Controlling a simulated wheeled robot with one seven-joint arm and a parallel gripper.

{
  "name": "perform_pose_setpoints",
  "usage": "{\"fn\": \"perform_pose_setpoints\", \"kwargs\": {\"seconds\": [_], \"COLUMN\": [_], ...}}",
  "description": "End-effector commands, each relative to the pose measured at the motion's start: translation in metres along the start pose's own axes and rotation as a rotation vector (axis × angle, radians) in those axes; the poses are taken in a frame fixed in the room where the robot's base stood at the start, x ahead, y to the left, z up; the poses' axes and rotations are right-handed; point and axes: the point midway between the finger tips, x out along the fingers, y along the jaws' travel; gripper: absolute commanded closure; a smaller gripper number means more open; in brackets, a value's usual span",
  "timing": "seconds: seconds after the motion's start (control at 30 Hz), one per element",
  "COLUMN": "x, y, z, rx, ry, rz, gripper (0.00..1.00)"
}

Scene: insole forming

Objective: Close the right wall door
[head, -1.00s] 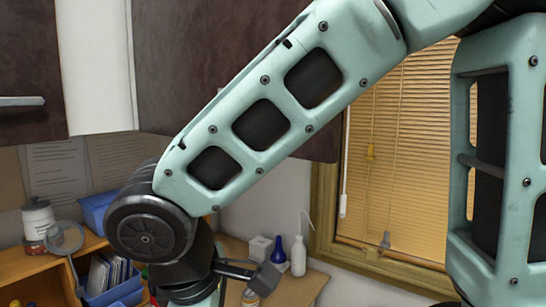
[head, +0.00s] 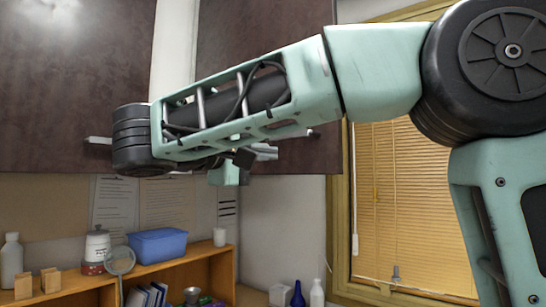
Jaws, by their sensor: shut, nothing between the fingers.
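The right wall door (head: 265,28) is a dark brown cabinet front at the upper middle, right of a pale vertical strip. My arm crosses in front of it and hides much of its lower part. A small piece of a handle (head: 312,134) shows near its lower right. Whether the door stands ajar or flush is hard to tell. My gripper (head: 266,152) is partly hidden below my forearm, in front of the door's lower edge. It is shut and holds nothing. I cannot tell whether it touches the door.
Another dark wall door (head: 70,75) with a handle is on the left. Below stands a wooden shelf (head: 165,268) with a blue bin (head: 157,245), a jar (head: 97,250) and a magnifier (head: 118,262). A window with blinds (head: 405,200) is at the right. Bottles (head: 317,295) stand low by the wall.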

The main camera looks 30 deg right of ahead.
Motion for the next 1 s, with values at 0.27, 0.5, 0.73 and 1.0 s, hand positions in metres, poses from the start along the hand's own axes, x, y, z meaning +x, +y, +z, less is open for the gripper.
{"fn": "perform_pose_setpoints", "kwargs": {"seconds": [0.27,0.5,0.73,1.0], "x": [0.058,0.100,0.118,0.120], "y": [0.006,0.005,0.001,-0.001], "z": [0.001,0.001,0.000,0.000], "rx": [-0.004,-0.004,-0.003,-0.002], "ry": [-0.004,-0.001,0.000,0.002], "rz": [-0.001,-0.001,-0.002,-0.002], "gripper": [1.00,1.00,1.00,1.00]}}
